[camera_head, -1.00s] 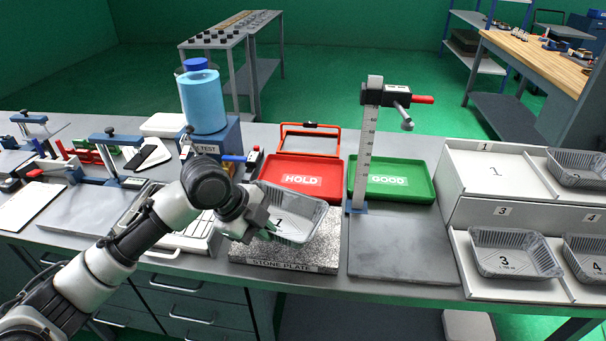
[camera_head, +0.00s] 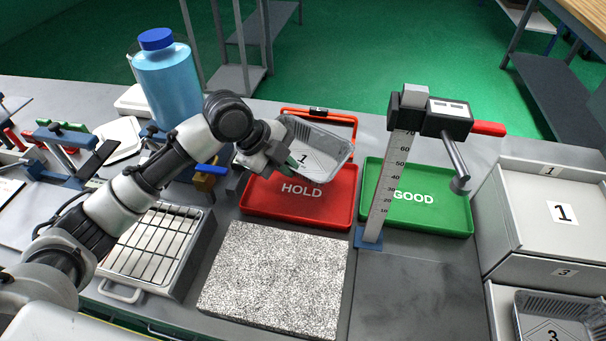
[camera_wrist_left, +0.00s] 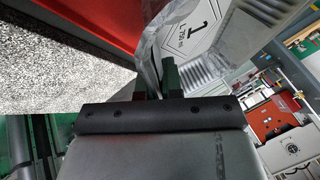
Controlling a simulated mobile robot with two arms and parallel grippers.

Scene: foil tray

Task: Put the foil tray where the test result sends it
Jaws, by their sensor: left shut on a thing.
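The foil tray (camera_head: 325,147), marked 1, is held tilted in the air over the back part of the red HOLD tray (camera_head: 265,209). My left gripper (camera_head: 291,163) is shut on the foil tray's near left wall. In the left wrist view the gripper's fingers (camera_wrist_left: 155,82) grip the wall of the foil tray (camera_wrist_left: 240,35), and the 1 label shows. The green GOOD tray (camera_head: 440,219) is to the right, behind a height gauge, and looks empty. The foil tray hides part of the HOLD tray. My right gripper is not in view.
The height gauge (camera_head: 385,190) stands between the two coloured trays, its arm reaching right. The speckled stone plate (camera_head: 275,280) is bare in front. A wire rack (camera_head: 155,245) and a blue bottle (camera_head: 170,85) are left. White stepped shelves (camera_head: 540,225) hold another foil tray (camera_head: 555,318).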

